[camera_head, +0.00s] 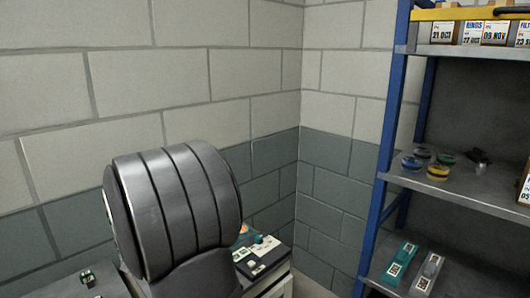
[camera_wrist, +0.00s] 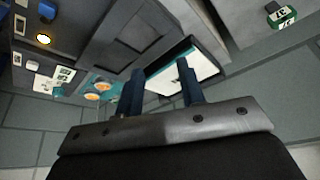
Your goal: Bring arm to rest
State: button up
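My gripper (camera_wrist: 160,67) shows in the wrist view with its two blue fingers apart. Nothing is seen held between them. Beyond the fingertips are a dark grey panelled surface and a pale panel with a teal edge. In the head view a large dark grey ribbed arm link of mine (camera_head: 175,210) stands in front of the block wall and hides part of a bench (camera_head: 278,285). The gripper itself is not seen in the head view.
A rack with blue uprights (camera_head: 385,130) stands at right, holding date-labelled boxes (camera_head: 443,32), small round pots (camera_head: 438,172) and teal and grey labelled blocks (camera_head: 400,264). White and dark items (camera_head: 258,252) lie on the bench. A small green-and-black item (camera_head: 88,278) lies at lower left.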

jog(key=w+d+f+m+h, duration=0.1)
jog(key=w+d+m, duration=0.2)
jog(key=w+d, duration=0.5)
jog(key=w+d+m+h, duration=0.25)
jog(key=w+d, duration=0.25)
jog(key=d, duration=0.7)
jog(key=w+d+f+m+g+h, duration=0.1)
jog(key=d+m, duration=0.6)
jog(key=d, duration=1.8)
jog(key=shift+w+d+f+m+g, duration=0.2)
jog(key=shift+w+f+m+g, duration=0.3)
jog(key=shift+w, duration=0.65)
jog(key=shift+f, duration=0.1)
